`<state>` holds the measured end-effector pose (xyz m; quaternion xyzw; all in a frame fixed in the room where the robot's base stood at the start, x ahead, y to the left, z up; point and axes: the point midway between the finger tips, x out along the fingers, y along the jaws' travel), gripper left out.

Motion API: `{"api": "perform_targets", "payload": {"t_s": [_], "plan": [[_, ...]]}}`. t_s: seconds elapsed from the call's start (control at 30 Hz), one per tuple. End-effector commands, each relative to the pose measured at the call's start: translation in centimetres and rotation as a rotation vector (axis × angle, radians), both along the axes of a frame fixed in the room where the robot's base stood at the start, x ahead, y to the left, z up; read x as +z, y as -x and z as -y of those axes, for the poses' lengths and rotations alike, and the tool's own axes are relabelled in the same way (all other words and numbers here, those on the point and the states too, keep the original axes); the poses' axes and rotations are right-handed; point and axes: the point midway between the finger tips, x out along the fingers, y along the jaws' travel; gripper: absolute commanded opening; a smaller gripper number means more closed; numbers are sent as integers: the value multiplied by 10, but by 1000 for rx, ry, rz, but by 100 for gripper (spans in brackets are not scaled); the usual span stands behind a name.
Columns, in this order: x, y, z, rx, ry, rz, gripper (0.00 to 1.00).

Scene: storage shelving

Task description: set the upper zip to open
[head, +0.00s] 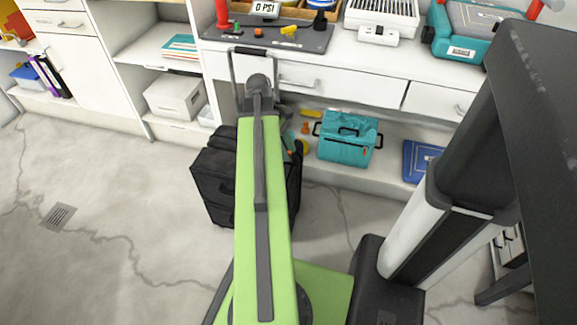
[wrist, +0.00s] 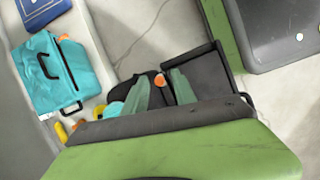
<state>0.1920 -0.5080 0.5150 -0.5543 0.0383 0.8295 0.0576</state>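A black soft-sided case (head: 214,178) stands on the floor, partly hidden behind my green arm. Its dark top and side also show in the wrist view (wrist: 205,75). A small orange piece (wrist: 160,80), perhaps a zip pull, shows at the case. My gripper (wrist: 158,76) has two grey-green fingers apart, with the orange piece in line with the gap between them. I cannot tell whether it is between the fingertips or beyond them. In the head view my gripper (head: 289,141) is mostly hidden by the arm, at the case's right side. The zip line itself is not clear.
A teal bag (head: 346,140) with an orange tag sits on the low shelf to the right; it also shows in the wrist view (wrist: 50,75). A blue case (head: 420,160) is beside it. White drawers (head: 330,80) overhang the shelf. Floor at left is clear.

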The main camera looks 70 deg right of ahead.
Motion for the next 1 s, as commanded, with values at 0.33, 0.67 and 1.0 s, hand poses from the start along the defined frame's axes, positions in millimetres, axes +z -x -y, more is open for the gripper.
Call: {"api": "perform_targets", "payload": {"t_s": [0.33,0.67,1.0], "plan": [[-17,8,-1,-1,0,0,33],[-17,8,-1,-2,0,0,0],[-17,8,-2,-3,-2,0,0]]}}
